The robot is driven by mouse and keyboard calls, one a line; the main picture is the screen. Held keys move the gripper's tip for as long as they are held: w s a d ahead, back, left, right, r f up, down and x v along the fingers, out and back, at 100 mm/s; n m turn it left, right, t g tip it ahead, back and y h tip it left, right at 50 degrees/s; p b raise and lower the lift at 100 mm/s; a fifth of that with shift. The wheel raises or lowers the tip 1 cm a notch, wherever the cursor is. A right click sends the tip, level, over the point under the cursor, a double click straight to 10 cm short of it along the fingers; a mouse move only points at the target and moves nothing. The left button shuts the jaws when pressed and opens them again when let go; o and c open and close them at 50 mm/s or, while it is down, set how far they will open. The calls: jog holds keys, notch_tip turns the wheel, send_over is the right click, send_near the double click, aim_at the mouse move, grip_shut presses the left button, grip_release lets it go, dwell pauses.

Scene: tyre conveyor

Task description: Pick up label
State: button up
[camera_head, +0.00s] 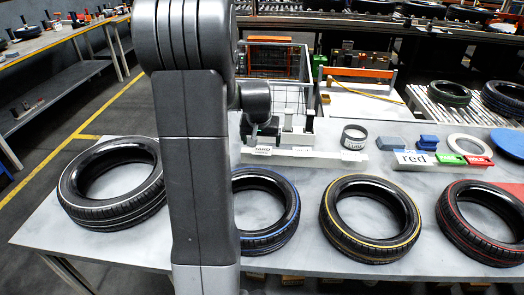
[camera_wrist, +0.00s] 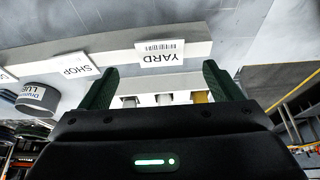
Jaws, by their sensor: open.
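The white YARD label (camera_wrist: 160,52) stands on a pale ledge in the wrist view, upside down in that picture. My gripper (camera_wrist: 160,82) is open, with one green finger to each side of this label and nothing between them. I cannot tell the exact gap in depth. A SHOP label (camera_wrist: 77,66) stands to the left, and another label (camera_wrist: 6,75) is cut off at the left edge. In the head view my gripper (camera_head: 262,130) is small and partly hidden by my arm, just behind the white label holder (camera_head: 300,158).
Several tyres, including a yellow-striped one (camera_head: 331,226), lie along the front of the grey table (camera_head: 330,258). A wire cage is behind.

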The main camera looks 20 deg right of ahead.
aim_at(262, 150)
jog(key=shift+w+p+x, duration=0.2)
jog(key=shift+p+x, duration=0.4)
jog(key=shift+x, duration=2)
jog(key=shift+r, duration=0.1)
jog(key=c, duration=1)
